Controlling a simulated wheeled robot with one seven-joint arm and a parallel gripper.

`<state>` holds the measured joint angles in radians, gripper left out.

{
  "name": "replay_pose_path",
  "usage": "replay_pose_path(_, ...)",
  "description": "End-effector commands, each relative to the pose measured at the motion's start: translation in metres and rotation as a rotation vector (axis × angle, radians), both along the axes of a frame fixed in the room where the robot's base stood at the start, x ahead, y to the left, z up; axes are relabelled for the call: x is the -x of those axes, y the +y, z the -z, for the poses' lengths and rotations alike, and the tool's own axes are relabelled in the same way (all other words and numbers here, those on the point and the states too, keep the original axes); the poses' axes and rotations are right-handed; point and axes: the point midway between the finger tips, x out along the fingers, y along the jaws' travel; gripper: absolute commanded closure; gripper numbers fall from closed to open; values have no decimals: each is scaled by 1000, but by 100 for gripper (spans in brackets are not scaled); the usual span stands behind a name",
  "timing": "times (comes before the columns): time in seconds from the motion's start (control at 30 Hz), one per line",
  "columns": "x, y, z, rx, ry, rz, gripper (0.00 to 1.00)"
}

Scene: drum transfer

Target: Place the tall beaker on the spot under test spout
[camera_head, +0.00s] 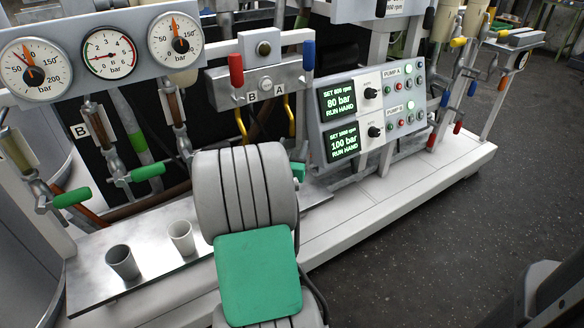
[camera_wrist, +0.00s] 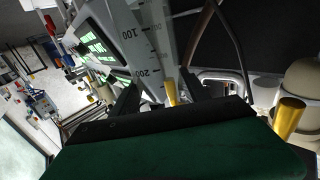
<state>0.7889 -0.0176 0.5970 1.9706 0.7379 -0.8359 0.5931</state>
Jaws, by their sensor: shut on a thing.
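In the wrist view my gripper (camera_wrist: 158,90) has its two dark fingers on either side of a pale graduated vessel (camera_wrist: 142,52) with marks 100 and 200. I take it for the tall beaker, held between the fingers; its full outline and base do not show clearly. In the head view my grey arm with its green cover hides the gripper and the beaker. I cannot clearly make out the test spout or the spot under it.
A grey cup (camera_head: 122,262) and a whiter cup (camera_head: 181,238) stand on a metal plate (camera_head: 88,274) at the left. Levers with green handles (camera_head: 146,172) stick out above it. A control panel (camera_head: 370,112) stands to the right. The white ledge (camera_head: 400,200) is bare.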

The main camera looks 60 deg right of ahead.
Motion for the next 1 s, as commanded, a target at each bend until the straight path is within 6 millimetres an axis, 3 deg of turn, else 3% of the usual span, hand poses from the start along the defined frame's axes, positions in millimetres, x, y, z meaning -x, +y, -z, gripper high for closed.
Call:
replay_pose_path(0.03, -4, -7, 19, -4, 4, 1, 100)
replay_pose_path(0.1, -11, -16, 33, -3, 3, 0, 100)
replay_pose_path(0.37, -25, -38, 60, -3, 2, 0, 100)
replay_pose_path(0.5, -26, -38, 88, -2, 4, -1, 100)
replay_pose_path(0.93, -26, -38, 93, -1, 0, 0, 100)
replay_pose_path(0.97, -26, -38, 92, -1, 0, 0, 45)
replay_pose_path(1.0, -26, -38, 91, -1, 0, 0, 42)
